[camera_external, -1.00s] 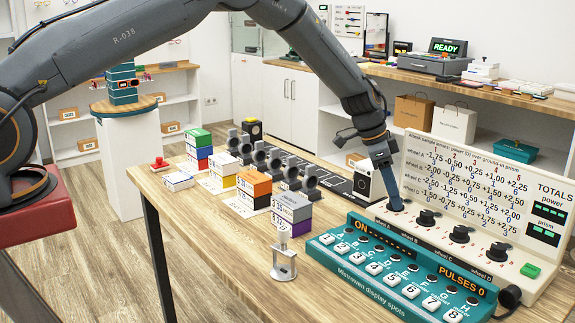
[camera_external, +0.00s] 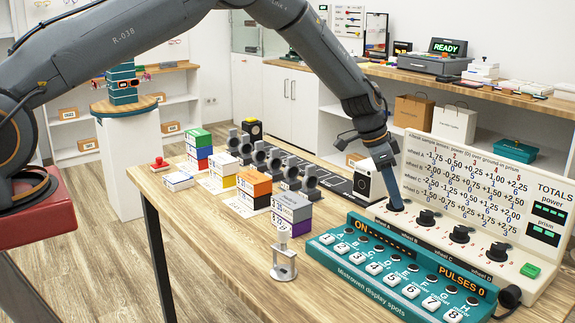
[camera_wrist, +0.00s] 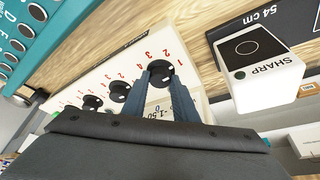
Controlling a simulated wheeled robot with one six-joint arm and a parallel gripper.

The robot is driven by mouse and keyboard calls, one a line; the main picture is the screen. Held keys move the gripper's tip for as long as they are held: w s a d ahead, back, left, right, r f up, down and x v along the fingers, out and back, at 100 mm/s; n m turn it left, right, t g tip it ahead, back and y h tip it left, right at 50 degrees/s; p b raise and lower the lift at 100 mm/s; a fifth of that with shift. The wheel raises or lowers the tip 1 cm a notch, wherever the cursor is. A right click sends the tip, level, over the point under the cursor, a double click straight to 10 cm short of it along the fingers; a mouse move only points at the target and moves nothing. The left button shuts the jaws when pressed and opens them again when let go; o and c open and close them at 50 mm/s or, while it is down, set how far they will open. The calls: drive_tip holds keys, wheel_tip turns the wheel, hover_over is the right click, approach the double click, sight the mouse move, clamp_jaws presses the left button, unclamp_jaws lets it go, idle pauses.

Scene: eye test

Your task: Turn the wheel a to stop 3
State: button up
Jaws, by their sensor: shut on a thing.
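My gripper (camera_external: 396,204) reaches down to the leftmost black knob on the cream wheel panel, the place of wheel A. In the wrist view my two dark fingers (camera_wrist: 170,100) are shut on the black knob of wheel A (camera_wrist: 160,72), with red stop numbers around it. Its exact pointer setting is too small to read for sure. Three more black knobs, wheel B (camera_external: 427,218), wheel C (camera_external: 461,234) and wheel D (camera_external: 498,252), stand in a row to the right. The external view mostly hides wheel A behind the gripper.
A teal box with numbered white keys (camera_external: 390,270) stands in front of the panel. A white-and-black SHARP box (camera_wrist: 265,85) stands close beside the gripper. A board with printed wheel values (camera_external: 460,165) rises behind the knobs. Stacked coloured boxes (camera_external: 255,188) stand further left.

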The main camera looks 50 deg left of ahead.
drive_tip(key=n, duration=0.1)
drive_tip(key=n+y, duration=0.1)
drive_tip(key=n, duration=0.1)
drive_tip(key=n+b, duration=0.1)
drive_tip(key=shift+d+n+t+y, duration=0.25)
drive_tip(key=shift+n+t+y, duration=0.05)
drive_tip(key=shift+n+t, duration=0.1)
drive_tip(key=n+y+b, duration=0.1)
drive_tip(key=n, duration=0.2)
drive_tip(key=shift+d+f, duration=0.1)
drive_tip(key=n+y+b, duration=0.1)
drive_tip(key=n+b, duration=0.1)
drive_tip(key=n+y+b, duration=0.1)
drive_tip(key=n+b, duration=0.2)
drive_tip(key=shift+w+d+f+b, duration=0.1)
drive_tip(key=shift+d+b, duration=0.1)
drive_tip(key=shift+b, duration=0.15)
drive_tip(key=n+g+y+b, duration=0.1)
drive_tip(key=n+b, duration=0.2)
drive_tip(key=b, duration=0.1)
drive_tip(key=shift+n, duration=0.4)
drive_tip(key=shift+r, duration=0.2)
drive_tip(key=o, duration=1.1)
drive_tip(key=shift+c, duration=0.2)
drive_tip(key=shift+d, duration=0.1)
